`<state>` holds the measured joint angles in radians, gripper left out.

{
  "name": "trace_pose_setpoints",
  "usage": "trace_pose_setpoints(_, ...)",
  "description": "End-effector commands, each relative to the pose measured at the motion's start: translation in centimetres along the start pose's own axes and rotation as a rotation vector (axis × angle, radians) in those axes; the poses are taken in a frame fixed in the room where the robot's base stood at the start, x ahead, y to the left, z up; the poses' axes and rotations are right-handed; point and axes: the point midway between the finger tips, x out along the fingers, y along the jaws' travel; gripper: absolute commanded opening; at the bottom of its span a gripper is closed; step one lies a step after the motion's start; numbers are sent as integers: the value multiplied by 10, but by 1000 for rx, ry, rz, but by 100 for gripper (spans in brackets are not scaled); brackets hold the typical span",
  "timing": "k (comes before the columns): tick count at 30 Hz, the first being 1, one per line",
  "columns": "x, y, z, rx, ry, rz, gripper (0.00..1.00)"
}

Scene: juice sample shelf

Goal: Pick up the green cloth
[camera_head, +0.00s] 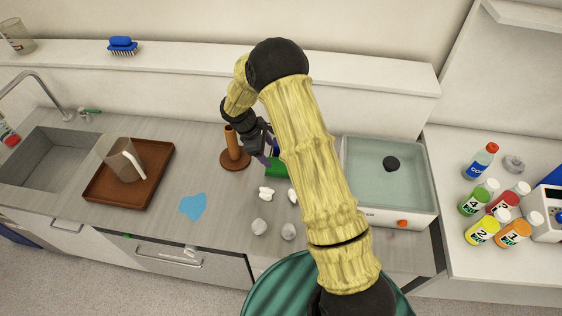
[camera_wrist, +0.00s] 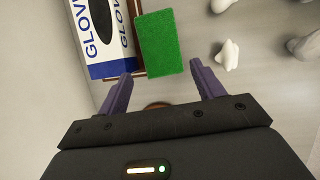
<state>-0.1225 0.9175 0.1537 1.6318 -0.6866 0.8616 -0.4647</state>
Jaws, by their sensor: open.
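The green cloth (camera_wrist: 159,44) is a flat rectangle in the wrist view, just beyond my fingertips and roughly between them. In the head view the green cloth (camera_head: 277,168) shows partly, beside my gripper (camera_head: 266,157), with my arm covering some of the area. My gripper (camera_wrist: 160,82) is open in the wrist view, its two purple fingers apart with nothing between them. The cloth appears apart from both fingers.
A glove box (camera_wrist: 98,38) stands left of the cloth in the wrist view. A brown upright holder (camera_head: 234,152) is left of my gripper. Crumpled white pieces (camera_head: 266,193) and a blue spill (camera_head: 193,206) lie on the counter. A brown tray (camera_head: 104,188) holds a jug (camera_head: 122,160).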

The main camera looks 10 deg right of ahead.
Motion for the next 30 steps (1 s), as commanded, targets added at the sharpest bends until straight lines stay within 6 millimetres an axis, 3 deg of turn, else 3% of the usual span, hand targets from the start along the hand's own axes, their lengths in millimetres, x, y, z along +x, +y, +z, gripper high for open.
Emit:
trace_pose_setpoints(10,1,0,-3,-13,-4,3,67)
trace_pose_setpoints(18,23,0,-2,-11,-5,2,67)
trace_pose_setpoints(30,28,0,-1,-10,-5,1,67)
